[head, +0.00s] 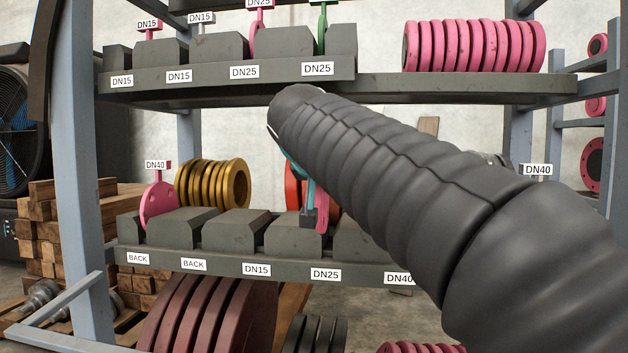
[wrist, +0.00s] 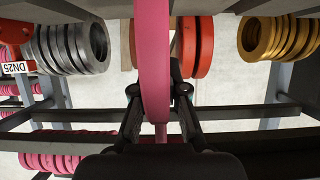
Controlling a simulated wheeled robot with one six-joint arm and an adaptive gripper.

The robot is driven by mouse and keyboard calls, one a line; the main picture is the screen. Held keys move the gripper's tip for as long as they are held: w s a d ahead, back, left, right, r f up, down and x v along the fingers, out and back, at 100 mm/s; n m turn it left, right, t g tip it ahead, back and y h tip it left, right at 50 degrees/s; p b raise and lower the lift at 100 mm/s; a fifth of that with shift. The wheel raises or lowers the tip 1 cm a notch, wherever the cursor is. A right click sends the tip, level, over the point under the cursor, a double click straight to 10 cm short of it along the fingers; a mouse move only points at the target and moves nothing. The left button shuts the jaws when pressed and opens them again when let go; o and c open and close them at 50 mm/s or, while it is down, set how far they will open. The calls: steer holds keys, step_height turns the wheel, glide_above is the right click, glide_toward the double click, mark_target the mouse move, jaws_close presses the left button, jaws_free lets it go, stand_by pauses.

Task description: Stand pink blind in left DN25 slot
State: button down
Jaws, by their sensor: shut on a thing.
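My gripper (head: 308,216) is shut on a pink blind (head: 323,212), which hangs below it. In the wrist view the two fingertips (wrist: 158,92) lie either side of the stem end of the blind (wrist: 152,50), seen edge-on. In the head view the blind is at the lower shelf's slot labelled DN25 (head: 325,274), between two grey blocks. My arm hides much of it, and I cannot tell if it is seated. On the upper shelf, the left slot labelled DN25 (head: 244,72) has a pink plate (head: 260,32) in it; the right DN25 slot (head: 317,69) has a green plate (head: 322,30).
A pink DN40 plate (head: 158,204) stands in the leftmost lower slot. Gold rings (head: 232,184) and red rings (head: 292,186) are behind the lower row. Pink rings (head: 474,46) sit on the upper shelf. The upper shelf edge (head: 450,88) is close to my arm.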

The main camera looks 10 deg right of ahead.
steer(key=shift+w+d+p, duration=2.35)
steer(key=shift+w+p, duration=1.7)
steer(key=shift+w, duration=2.95)
steer(key=shift+f+b, duration=3.4)
steer(key=shift+b, duration=0.15)
steer(key=c, duration=1.2)
jaws_free()
steer(key=shift+c, duration=0.2)
steer(key=shift+o, duration=0.5)
steer(key=shift+f, duration=0.25)
steer(key=v, duration=1.2)
steer(key=shift+d, duration=0.1)
